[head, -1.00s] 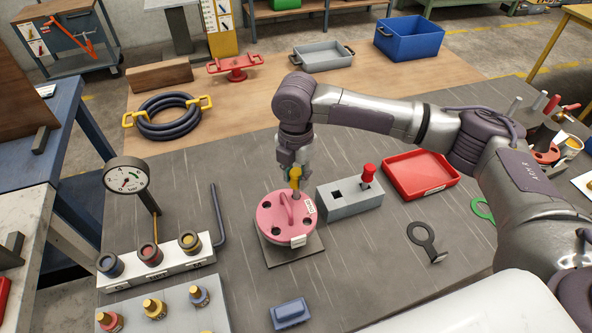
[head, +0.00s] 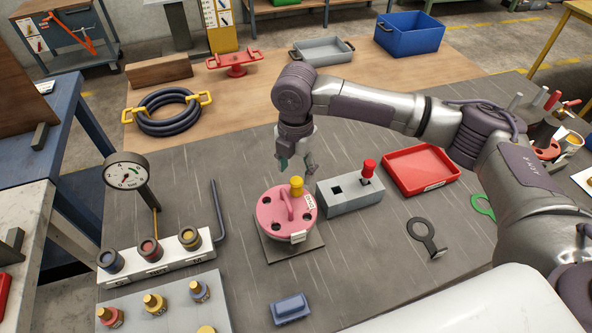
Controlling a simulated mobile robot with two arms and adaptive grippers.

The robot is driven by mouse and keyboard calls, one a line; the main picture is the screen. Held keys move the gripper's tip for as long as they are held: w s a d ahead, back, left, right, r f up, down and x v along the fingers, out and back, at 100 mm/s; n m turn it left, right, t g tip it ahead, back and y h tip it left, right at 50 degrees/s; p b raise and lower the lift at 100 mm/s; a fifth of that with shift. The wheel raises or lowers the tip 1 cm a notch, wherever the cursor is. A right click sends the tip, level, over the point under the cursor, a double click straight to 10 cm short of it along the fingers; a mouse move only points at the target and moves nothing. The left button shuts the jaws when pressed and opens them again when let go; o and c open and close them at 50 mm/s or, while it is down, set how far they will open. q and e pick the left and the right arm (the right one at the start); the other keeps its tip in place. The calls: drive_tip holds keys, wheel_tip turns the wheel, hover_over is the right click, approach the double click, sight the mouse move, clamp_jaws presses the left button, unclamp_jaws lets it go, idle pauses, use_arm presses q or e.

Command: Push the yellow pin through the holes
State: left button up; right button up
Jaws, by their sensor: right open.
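The yellow pin (head: 296,184) stands upright in a hole at the back of the pink flanged spool (head: 270,213), its round head above the top flange. How deep it goes is hidden by the flange. The spool has a pink handle and dark open holes, and stands on a dark square plate (head: 292,250). My right gripper (head: 297,170) is open and empty, pointing down just above and behind the pin, apart from it. My left gripper is not in view.
A grey block (head: 350,201) with a square hole and a red-topped peg (head: 368,170) stands right of the spool. A red tray (head: 420,172) lies farther right, and a blue block (head: 290,310) in front. A white rack (head: 160,262) with several coloured pieces is left.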

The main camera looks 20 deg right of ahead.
wheel_tip(320, 180, up, 11)
drive_tip(key=shift+f, duration=0.15)
drive_tip(key=shift+f, duration=0.1)
idle(0.4)
